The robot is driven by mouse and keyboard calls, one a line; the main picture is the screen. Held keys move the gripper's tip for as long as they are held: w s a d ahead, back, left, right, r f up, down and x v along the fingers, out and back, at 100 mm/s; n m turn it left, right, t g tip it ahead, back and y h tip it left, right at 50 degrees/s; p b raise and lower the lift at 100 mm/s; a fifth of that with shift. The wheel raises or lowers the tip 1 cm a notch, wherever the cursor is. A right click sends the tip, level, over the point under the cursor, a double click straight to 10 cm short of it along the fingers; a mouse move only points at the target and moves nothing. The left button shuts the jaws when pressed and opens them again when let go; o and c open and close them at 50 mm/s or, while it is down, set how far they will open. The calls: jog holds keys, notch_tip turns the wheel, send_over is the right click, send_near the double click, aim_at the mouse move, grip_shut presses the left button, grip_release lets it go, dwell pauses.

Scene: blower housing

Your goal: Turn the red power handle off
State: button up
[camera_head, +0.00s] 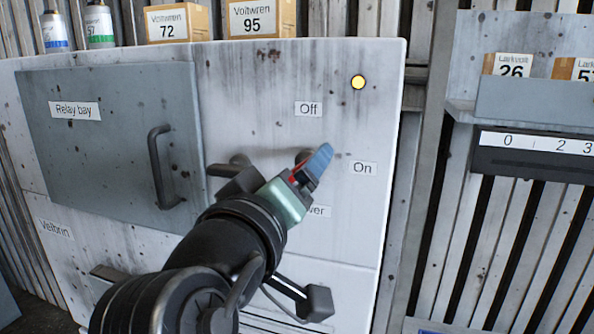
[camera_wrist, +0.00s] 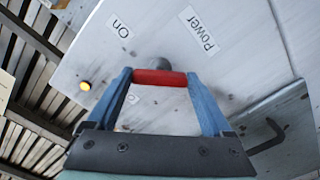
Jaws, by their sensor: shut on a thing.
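The red power handle (camera_wrist: 160,77) lies between the two blue fingertips of my gripper (camera_wrist: 157,79) in the wrist view, with a round grey hub (camera_wrist: 162,64) behind it. In the camera_head view only a bit of red shows beside the blue finger of my gripper (camera_head: 310,171), which covers most of the handle. The "Off" label (camera_head: 308,109) is above the hub and the "On" label (camera_head: 363,168) is to its right. The "Power" label is partly hidden by my gripper. Which label the handle points to is unclear.
A yellow lamp (camera_head: 358,82) glows at the panel's upper right. Boxes (camera_head: 262,18) and cans stand on top. A shelf unit (camera_head: 535,105) is at right.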

jog(key=shift+n+p, duration=0.95)
jog(key=shift+n, duration=3.85)
jog(key=o, duration=1.1)
jog(key=shift+o, duration=0.2)
jog(key=b+v, duration=0.5)
jog(key=v, duration=0.8)
jog(key=shift+r, duration=0.1)
